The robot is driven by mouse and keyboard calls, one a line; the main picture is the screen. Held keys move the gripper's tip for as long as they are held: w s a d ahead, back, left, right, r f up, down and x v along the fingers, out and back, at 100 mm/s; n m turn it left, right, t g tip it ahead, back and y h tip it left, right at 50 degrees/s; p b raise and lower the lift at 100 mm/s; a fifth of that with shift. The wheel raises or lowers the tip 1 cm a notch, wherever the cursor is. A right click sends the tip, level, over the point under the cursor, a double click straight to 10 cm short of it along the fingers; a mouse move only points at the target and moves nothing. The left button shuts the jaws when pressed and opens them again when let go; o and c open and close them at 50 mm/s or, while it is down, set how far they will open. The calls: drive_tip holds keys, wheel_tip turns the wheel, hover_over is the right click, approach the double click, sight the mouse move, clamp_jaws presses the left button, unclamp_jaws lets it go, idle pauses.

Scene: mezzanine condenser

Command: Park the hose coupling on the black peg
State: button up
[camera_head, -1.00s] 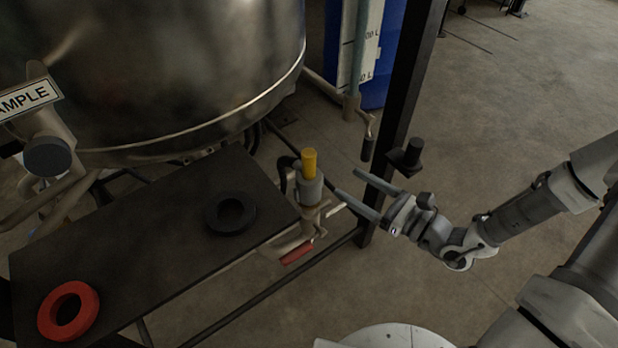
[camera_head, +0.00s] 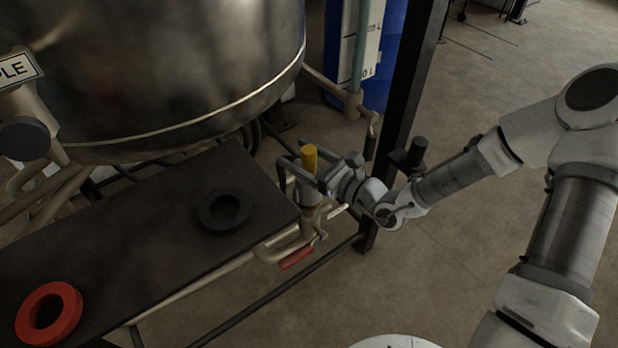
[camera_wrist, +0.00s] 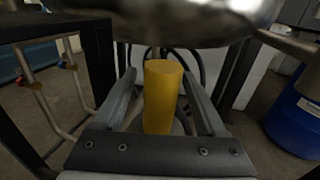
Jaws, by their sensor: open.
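The hose coupling (camera_head: 309,190) stands upright beside the near right corner of the dark bench, a grey body with a yellow top. My gripper (camera_head: 300,168) is open at its upper part, with one finger on each side. In the wrist view the yellow top (camera_wrist: 162,98) stands between the two grey fingers, with a visible gap on both sides. Its lower part is mostly hidden there. The black peg (camera_head: 418,150) stands upright on a bracket on the dark steel post, to the right of the coupling and behind my forearm.
The dark bench (camera_head: 150,215) carries a black ring (camera_head: 225,211) and a red ring (camera_head: 48,314). A large steel vessel (camera_head: 160,70) hangs over its back edge. A red-handled valve (camera_head: 297,256) sits below the coupling. A dark post (camera_head: 408,85) and blue drum (camera_head: 390,60) stand behind.

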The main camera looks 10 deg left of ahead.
drive_tip(key=shift+a, duration=0.1)
clamp_jaws()
idle(0.3)
idle(1.1)
